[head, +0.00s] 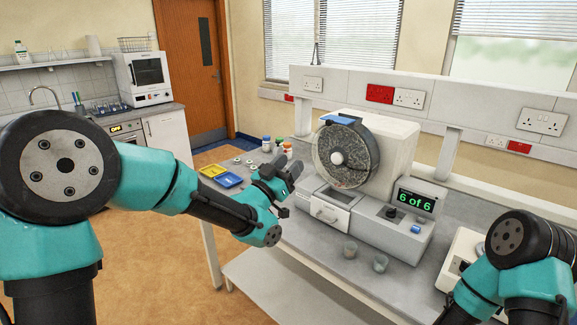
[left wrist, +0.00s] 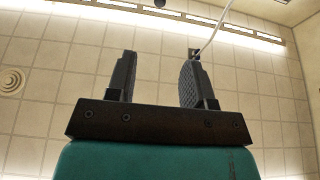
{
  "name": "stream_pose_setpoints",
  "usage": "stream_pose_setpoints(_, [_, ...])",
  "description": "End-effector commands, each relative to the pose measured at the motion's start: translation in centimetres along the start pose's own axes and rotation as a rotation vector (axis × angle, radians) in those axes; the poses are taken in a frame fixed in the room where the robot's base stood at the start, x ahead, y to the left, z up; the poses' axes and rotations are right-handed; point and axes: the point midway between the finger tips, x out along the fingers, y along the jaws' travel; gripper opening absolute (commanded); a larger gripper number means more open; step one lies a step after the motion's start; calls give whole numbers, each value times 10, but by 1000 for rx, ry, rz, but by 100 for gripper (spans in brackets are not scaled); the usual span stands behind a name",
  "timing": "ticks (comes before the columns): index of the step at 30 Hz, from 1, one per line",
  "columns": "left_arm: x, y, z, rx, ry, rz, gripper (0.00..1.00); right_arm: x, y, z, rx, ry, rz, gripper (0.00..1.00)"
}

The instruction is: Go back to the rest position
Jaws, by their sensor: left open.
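My left gripper (head: 284,180) is raised in front of the bench, left of the machine's drawer. Its two dark fingers stand apart with nothing between them in the left wrist view (left wrist: 155,82), which faces the ceiling. My left arm comes in from the left. My right arm shows at the bottom right, and its gripper is out of the frame.
A machine with a round drum (head: 346,160) and a "6 of 6" display (head: 415,200) stands on the bench. Two small cups (head: 380,263) stand in front. Yellow (head: 213,170) and blue (head: 229,180) trays and small bottles (head: 287,150) lie left of it.

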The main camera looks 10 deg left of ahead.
Motion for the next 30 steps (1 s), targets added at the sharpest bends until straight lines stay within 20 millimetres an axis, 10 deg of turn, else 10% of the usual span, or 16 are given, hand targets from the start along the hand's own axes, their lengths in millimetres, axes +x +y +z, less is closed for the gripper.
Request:
stream_pose_setpoints(7, [-7,-5,23,-16,-58,-17,48,0,0,0,0,0,0,43])
stream_pose_setpoints(14, [-53,-25,118,-92,-319,-97,48,0,0,0,0,0,0,43])
stream_pose_setpoints(30, [-285,-20,334,-414,-1113,-334,48,0,0,0,0,0,0,43])
